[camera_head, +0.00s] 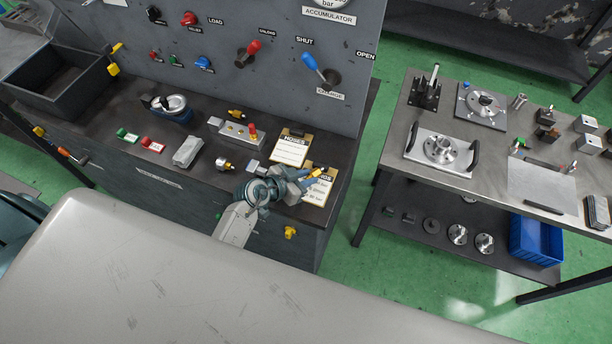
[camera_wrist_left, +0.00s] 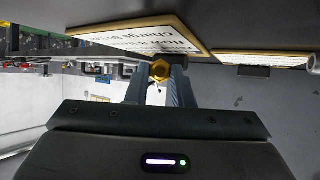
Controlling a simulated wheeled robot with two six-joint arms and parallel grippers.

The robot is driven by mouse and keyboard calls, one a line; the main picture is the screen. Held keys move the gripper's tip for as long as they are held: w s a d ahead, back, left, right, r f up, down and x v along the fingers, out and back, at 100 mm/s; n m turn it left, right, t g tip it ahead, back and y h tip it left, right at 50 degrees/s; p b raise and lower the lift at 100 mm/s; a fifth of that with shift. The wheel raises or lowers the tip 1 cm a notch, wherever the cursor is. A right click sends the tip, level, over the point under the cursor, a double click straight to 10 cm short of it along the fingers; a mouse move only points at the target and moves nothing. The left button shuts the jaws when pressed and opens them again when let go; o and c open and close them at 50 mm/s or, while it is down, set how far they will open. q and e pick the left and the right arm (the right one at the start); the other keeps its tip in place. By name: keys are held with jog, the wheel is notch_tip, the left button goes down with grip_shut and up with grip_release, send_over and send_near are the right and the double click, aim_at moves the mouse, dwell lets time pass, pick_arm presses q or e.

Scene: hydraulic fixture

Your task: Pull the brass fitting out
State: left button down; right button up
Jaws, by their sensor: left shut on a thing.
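I cannot tell from these views whether the fitting touches anything besides the fingers. My right gripper is not in view.
An upper clipboard marked NOTES (camera_head: 290,149) lies beside the gripper. The upright panel (camera_head: 240,50) stands behind. Green floor separates the bench from the right table (camera_head: 400,130).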

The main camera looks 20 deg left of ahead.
pick_arm(q)
jog(key=c, duration=1.2)
grip_release()
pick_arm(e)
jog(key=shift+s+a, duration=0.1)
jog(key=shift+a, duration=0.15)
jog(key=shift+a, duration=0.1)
pick_arm(q)
jog(key=b+v, duration=0.1)
jog(key=v, duration=0.9)
jog(key=shift+s, duration=0.1)
jog(key=shift+s+a+r, duration=0.15)
jog(key=shift+s+r, duration=0.05)
jog(key=shift+r, duration=0.05)
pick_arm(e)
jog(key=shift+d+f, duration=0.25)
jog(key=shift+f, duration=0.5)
